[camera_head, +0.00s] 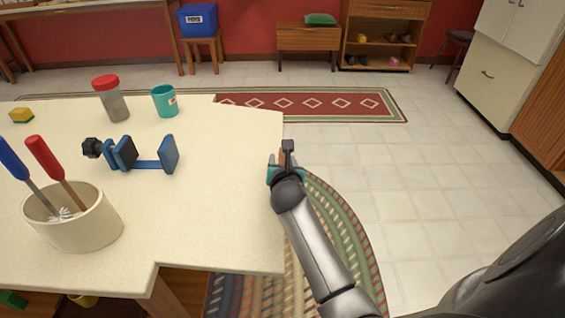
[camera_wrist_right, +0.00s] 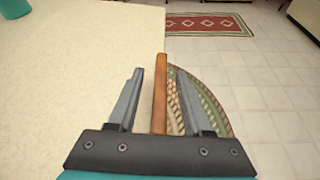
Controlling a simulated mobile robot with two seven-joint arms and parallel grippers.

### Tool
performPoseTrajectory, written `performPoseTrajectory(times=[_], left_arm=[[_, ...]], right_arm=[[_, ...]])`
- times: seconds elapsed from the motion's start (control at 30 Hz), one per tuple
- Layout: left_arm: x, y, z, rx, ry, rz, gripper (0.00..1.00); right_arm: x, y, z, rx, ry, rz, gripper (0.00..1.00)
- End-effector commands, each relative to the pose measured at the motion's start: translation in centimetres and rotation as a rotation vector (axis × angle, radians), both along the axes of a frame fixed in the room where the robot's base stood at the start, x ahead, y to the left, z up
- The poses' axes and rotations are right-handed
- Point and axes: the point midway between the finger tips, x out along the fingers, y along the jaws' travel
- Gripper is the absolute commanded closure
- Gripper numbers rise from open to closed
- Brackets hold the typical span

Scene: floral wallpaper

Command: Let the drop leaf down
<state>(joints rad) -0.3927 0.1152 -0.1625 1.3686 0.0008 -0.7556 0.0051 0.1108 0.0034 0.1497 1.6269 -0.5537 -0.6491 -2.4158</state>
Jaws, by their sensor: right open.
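The drop leaf (camera_head: 230,195) is the cream speckled right-hand part of the table top. It is up, level with the rest of the table top. My right gripper (camera_head: 285,160) is at the leaf's right edge. In the right wrist view the gripper (camera_wrist_right: 159,80) is open, with a brown wooden strip (camera_wrist_right: 160,95) between its fingers, beside the cream leaf (camera_wrist_right: 95,70). I cannot tell whether the fingers touch the strip, or how it joins the leaf. The leaf's underside is hidden. My left gripper is not in view.
On the table are a blue clamp-like tool (camera_head: 140,160), a teal cup (camera_head: 165,101), a red-lidded jar (camera_head: 110,100), a utensil crock (camera_head: 75,225) and a yellow-green block (camera_head: 20,115). A rounded rug (camera_head: 345,235) lies below the leaf. Tiled floor to the right is clear.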

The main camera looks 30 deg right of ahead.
Motion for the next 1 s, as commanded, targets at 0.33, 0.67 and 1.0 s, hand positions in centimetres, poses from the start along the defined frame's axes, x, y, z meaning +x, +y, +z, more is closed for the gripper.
performPoseTrajectory(times=[0.33, 0.67, 1.0], left_arm=[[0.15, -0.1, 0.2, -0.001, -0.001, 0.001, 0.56], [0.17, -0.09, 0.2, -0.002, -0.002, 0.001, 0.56], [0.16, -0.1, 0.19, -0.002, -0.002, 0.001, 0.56]], right_arm=[[0.17, -0.1, -0.04, -0.001, 0.0, 0.0, 0.5], [0.16, -0.08, -0.05, -0.001, 0.0, 0.0, 0.85], [0.19, 0.02, -0.03, 0.001, -0.001, 0.002, 1.0]])
